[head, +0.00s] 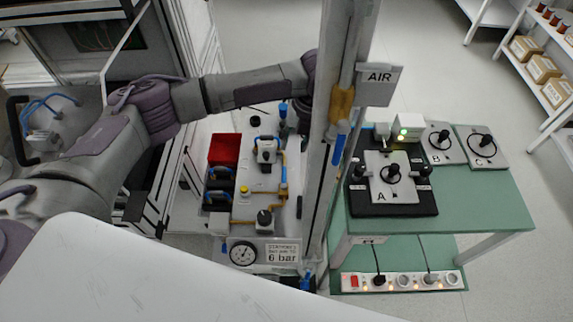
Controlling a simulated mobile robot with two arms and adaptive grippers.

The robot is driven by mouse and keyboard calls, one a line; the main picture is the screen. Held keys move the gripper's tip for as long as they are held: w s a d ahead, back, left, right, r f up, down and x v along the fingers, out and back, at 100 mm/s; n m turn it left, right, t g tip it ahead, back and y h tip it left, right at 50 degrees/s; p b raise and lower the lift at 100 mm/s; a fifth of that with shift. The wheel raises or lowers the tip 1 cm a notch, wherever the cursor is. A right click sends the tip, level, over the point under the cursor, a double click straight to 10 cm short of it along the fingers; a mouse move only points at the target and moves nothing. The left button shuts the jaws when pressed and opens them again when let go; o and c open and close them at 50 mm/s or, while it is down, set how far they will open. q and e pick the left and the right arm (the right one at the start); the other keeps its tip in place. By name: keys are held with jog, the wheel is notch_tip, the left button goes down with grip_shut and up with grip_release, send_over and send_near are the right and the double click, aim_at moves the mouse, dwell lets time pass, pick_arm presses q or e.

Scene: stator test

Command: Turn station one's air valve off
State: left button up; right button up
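The AIR sign (379,77) is fixed to a pale upright post. Beside the sign, a yellow valve body (342,104) sits on a pipe along the post. A blue lever (339,141) hangs below it, roughly in line with the pipe. I take this for station one's air valve. My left arm reaches in from the left, and its wrist is close to the post's left side. My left gripper (302,118) is dark and largely hidden there; its fingertips do not show clearly. I see no contact with the blue lever. My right gripper is out of view.
Left of the post is a panel with a red bin (225,149), a gauge (242,253) and a "6 bar" label (282,252). Right of it, a green table (480,205) carries fixtures A, B and C. A power strip (404,281) lies below.

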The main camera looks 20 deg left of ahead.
aim_at(284, 171)
pick_arm(q)
jog(key=f, duration=0.3)
jog(key=a+f, duration=0.1)
jog(key=f, duration=0.3)
jog(key=a+f+p, duration=0.1)
jog(key=f, duration=0.3)
jog(key=shift+s+a, duration=0.1)
jog(key=shift+s, duration=0.25)
jog(key=shift+c, duration=0.2)
grip_shut()
